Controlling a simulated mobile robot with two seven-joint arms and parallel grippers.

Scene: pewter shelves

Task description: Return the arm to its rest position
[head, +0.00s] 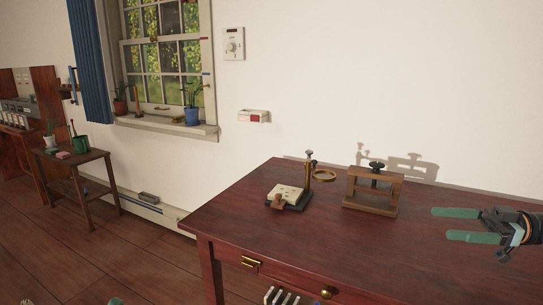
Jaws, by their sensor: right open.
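My right gripper (440,223) is at the right edge of the head view, over the right part of the dark red table (330,250). Its two green fingers point left and stand apart, with nothing between them. The fingers are clear of the wooden frame (371,207) to their left.
A drawer with a brass knob (328,292) is at the table's front. A small side table (84,159) with pots is at left. Floor between is open.

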